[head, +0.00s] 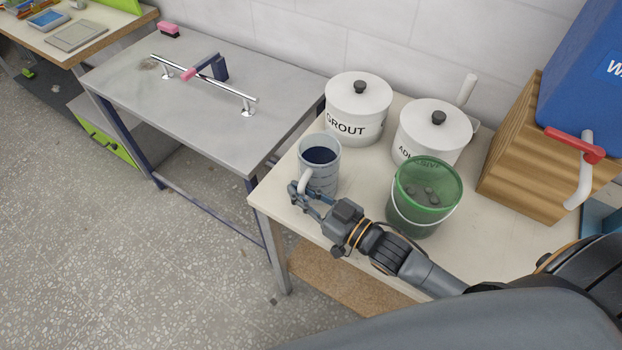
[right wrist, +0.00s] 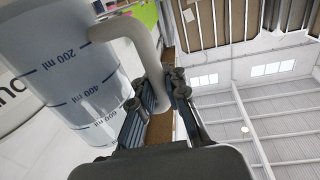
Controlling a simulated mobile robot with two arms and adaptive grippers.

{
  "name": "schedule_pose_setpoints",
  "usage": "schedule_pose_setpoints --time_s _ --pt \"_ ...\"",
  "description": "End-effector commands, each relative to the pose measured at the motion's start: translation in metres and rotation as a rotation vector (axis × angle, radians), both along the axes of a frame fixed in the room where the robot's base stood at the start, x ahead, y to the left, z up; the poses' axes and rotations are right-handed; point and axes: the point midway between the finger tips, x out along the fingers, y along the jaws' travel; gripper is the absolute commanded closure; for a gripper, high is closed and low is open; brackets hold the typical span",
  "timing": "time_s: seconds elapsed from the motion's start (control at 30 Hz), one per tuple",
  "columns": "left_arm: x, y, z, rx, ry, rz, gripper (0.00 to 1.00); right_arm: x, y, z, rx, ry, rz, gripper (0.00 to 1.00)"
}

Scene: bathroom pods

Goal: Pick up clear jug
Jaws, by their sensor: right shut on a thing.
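The clear jug (head: 321,158) is a translucent measuring jug with a pale handle and dark markings. It stands upright at the left front of the cream table and looks dark inside. In the right wrist view the jug (right wrist: 62,65) fills the left side, with its ml marks showing. My right gripper (head: 300,196) is at the jug's near left side. In the right wrist view its fingers (right wrist: 162,100) are on either side of the jug's handle (right wrist: 148,55), shut on it. I cannot tell whether the jug's base touches the table. My left gripper is not in view.
The GROUT canister (head: 357,120) stands behind the jug, with a second white canister (head: 432,145) to its right. A green bucket (head: 412,212) stands close to my right arm. A wooden box (head: 520,165) is farther right. A grey bench (head: 150,100) with a metal rail is at left.

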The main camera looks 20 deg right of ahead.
Motion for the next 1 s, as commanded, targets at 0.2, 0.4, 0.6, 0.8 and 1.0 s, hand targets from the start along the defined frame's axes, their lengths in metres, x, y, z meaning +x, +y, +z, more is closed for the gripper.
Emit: schedule_pose_setpoints --time_s 0.2,0.4,0.6,0.8,1.0 --pt "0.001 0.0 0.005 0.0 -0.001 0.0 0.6 0.001 0.0 0.007 0.001 -0.007 0.001 1.0" --pt "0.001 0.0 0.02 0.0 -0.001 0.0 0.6 0.001 0.0 0.023 0.001 -0.007 0.001 1.0" --pt "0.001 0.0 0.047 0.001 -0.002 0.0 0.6 -0.005 0.004 0.048 0.003 -0.005 0.002 1.0" --pt "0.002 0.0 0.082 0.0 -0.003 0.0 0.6 -0.025 0.017 0.078 0.003 -0.004 0.001 1.0" --pt "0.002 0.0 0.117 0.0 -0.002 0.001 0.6 -0.051 0.035 0.107 0.006 -0.001 0.001 1.0"
